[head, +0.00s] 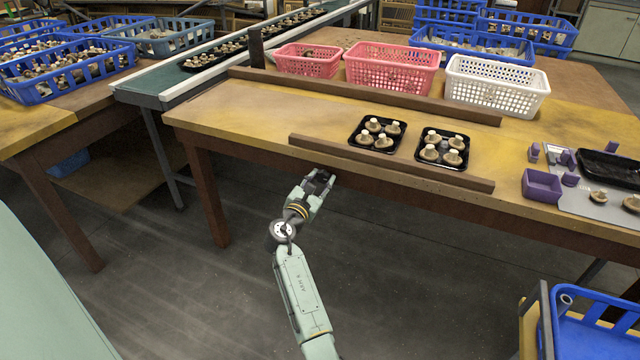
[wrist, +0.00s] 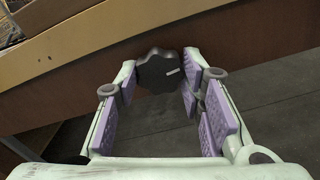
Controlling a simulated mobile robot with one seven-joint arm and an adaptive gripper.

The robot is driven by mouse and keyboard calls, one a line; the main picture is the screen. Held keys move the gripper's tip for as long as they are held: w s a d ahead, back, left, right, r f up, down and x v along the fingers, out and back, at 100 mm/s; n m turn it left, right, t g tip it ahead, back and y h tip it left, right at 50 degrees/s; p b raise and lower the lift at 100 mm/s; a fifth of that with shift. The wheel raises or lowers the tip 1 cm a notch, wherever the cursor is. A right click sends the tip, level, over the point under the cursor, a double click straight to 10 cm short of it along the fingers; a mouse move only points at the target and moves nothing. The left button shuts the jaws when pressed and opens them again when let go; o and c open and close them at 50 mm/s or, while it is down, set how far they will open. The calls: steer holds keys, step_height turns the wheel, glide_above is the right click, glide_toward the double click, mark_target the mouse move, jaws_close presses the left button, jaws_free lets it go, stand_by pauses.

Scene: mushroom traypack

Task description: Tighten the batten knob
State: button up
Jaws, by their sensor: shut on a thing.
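The batten knob (wrist: 158,71) is dark and lobed, with a pale line mark on its face. In the wrist view it sits between my fingertips against the brown table front. My gripper (head: 319,182), also in the wrist view (wrist: 160,80), has purple pads and is shut on the knob. In the head view my gripper is at the table's front edge, below the front batten (head: 470,182), and I cannot make out the knob clearly there. The front batten is a long brown strip lying along the table's front edge.
Two black trays (head: 356,141) (head: 468,161) of mushrooms stand just behind the front batten. A rear batten (head: 400,103) lies further back, before pink and white baskets (head: 497,88). Purple blocks and a bin (head: 541,185) are at right.

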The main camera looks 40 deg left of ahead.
steer(key=m+b, duration=0.1)
steer(key=m, duration=0.1)
steer(key=m+b, duration=0.3)
steer(key=m, duration=0.1)
steer(key=shift+f+b, duration=0.25)
steer(key=shift+b, duration=0.1)
steer(key=m+b, duration=0.4)
steer(key=m, duration=0.1)
steer(key=shift+m, duration=0.4)
steer(key=m+b, duration=0.9)
steer(key=m, duration=0.2)
steer(key=shift+r, duration=0.1)
steer(key=shift+m+b, duration=0.5)
steer(key=shift+b, duration=0.15)
steer(key=shift+r+m, duration=0.15)
steer(key=shift+m, duration=0.15)
steer(key=o, duration=1.1)
steer(key=shift+o, duration=0.2)
